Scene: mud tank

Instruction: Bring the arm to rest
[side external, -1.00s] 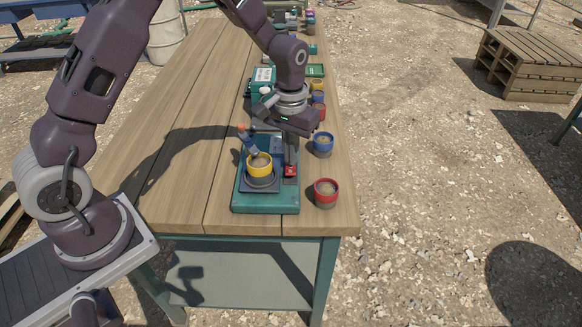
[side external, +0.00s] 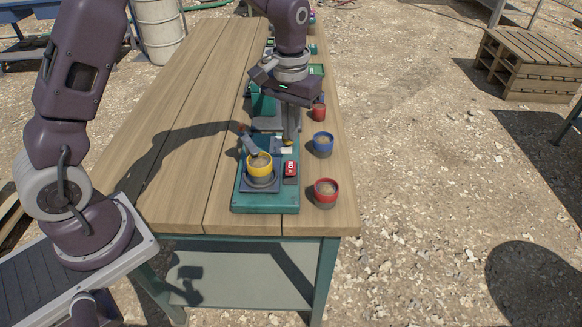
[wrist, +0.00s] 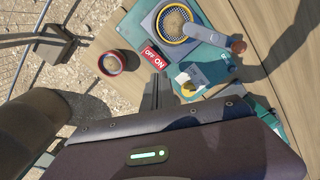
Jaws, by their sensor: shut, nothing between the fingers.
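My gripper (side external: 289,138) is shut and empty. It points down over the far end of a teal machine base (side external: 265,202) on the wooden table. In the wrist view its closed fingers (wrist: 157,84) show beside the base. The red ON/OFF switch (side external: 291,168) on the base is uncovered; it also shows in the wrist view (wrist: 153,58), with the fingers apart from it. A yellow-rimmed cup (side external: 259,168) with brown contents stands on the base, with a grey arm piece (side external: 249,144) leaning over its rim.
A red-rimmed cup (side external: 326,196) and a blue-rimmed cup (side external: 323,147) stand right of the base. Another red cup (side external: 318,113) stands farther back. More equipment lines the table's far right side. The left half of the wooden table (side external: 190,150) is clear.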

